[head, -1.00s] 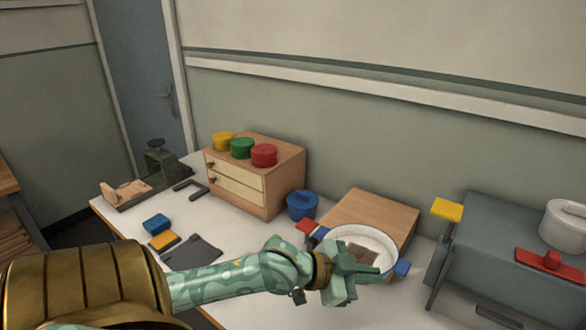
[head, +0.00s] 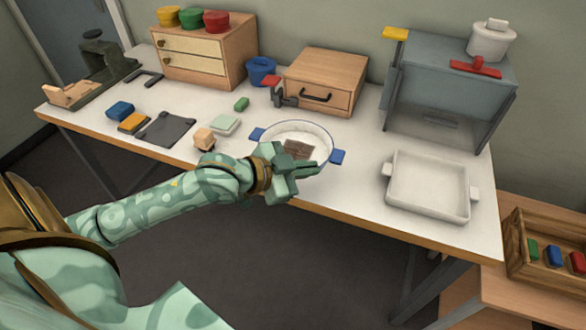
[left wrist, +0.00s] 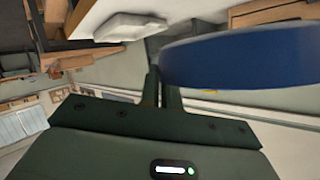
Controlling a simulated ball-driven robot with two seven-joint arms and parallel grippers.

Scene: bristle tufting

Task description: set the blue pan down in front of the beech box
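The blue pan (head: 327,139) is round, with a pale inside, blue handles on its left and right, and a brown piece lying in it. It is in front of the beech box (head: 325,80), a wooden box with a dark drawer handle, and apart from it in the head view. My left gripper (head: 289,176) is at the pan's near side and looks shut on it; its fingertips are partly hidden. In the left wrist view the pan's blue outside (left wrist: 245,62) is beside the fingers. I cannot tell whether the pan touches the table. My right gripper is out of view.
A white tray (head: 394,197) lies right of the pan, below a grey oven-like housing (head: 440,125). A small wooden block (head: 204,139) and a pale green block (head: 224,124) are left of the pan. The table's front edge runs close below the pan.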

